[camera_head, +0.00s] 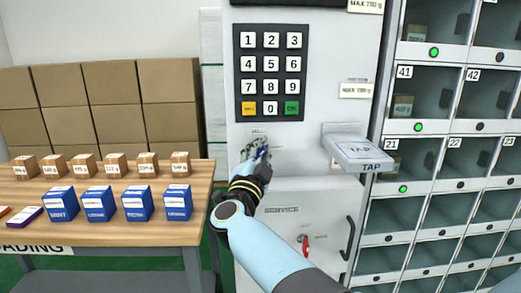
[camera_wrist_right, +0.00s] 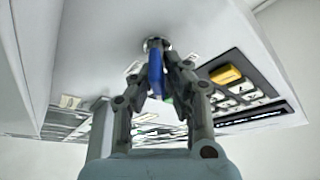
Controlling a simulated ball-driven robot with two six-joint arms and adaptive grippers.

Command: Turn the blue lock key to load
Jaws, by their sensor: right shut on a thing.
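The blue lock key (camera_wrist_right: 155,75) sits at a round metal lock (camera_wrist_right: 155,44) on the machine's front panel. My right gripper (camera_wrist_right: 157,72) is shut on the blue key, one finger on each side of it. In the head view my right gripper (camera_head: 258,152) is at the panel just below the keypad and hides most of the key and the lock. A small label sits just above it, too small to read. My left gripper is not in view.
A keypad (camera_head: 270,73) is above my right gripper. The TAP ledge (camera_head: 357,150) juts out to its right. A red key (camera_head: 305,240) and a black handle (camera_head: 349,238) are lower on the panel. A wooden table (camera_head: 120,228) with boxes stands left.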

